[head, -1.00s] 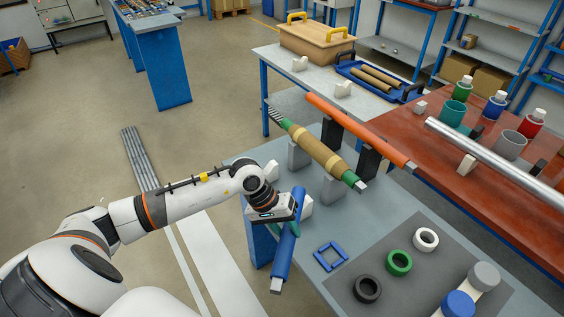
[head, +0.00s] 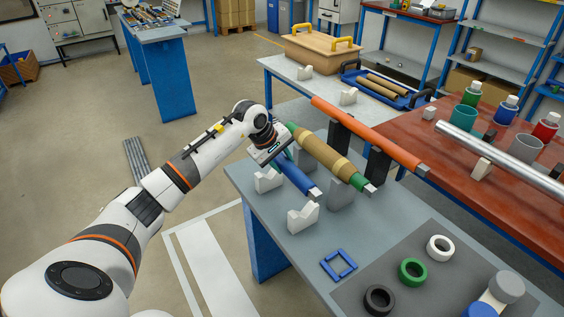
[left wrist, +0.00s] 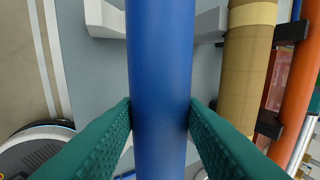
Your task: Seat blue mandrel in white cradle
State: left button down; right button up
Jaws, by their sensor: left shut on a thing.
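My left gripper (head: 274,157) is shut on the blue mandrel (head: 298,177). In the left wrist view the green fingers press on both sides of the mandrel (left wrist: 160,60). In the head view the mandrel's near end, with a pale tip, points toward the lower right. Two white cradles with notched tops stand at the table's left edge, a farther one (head: 268,181) and a nearer one (head: 303,217). The mandrel is to the right of both, apart from their notches, beside the tan-wrapped roll. Its far end is hidden behind my gripper. My right gripper is not in view.
The tan roll (head: 325,154) with green ends rests on grey supports (head: 341,194) close to the mandrel. An orange bar (head: 368,134) lies on black stands beyond it. A blue square frame (head: 339,265) and several rings lie on the near table.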

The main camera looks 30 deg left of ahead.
pick_arm(q)
jog(key=shift+f+b, duration=0.65)
jog(key=shift+b, duration=0.05)
jog(key=shift+f+b, duration=2.95)
jog(key=shift+f, duration=0.4)
jog(key=shift+f+b, duration=0.4)
jog(key=c, duration=0.9)
grip_release()
jog(key=shift+o, duration=0.2)
jog(key=shift+f, duration=0.1)
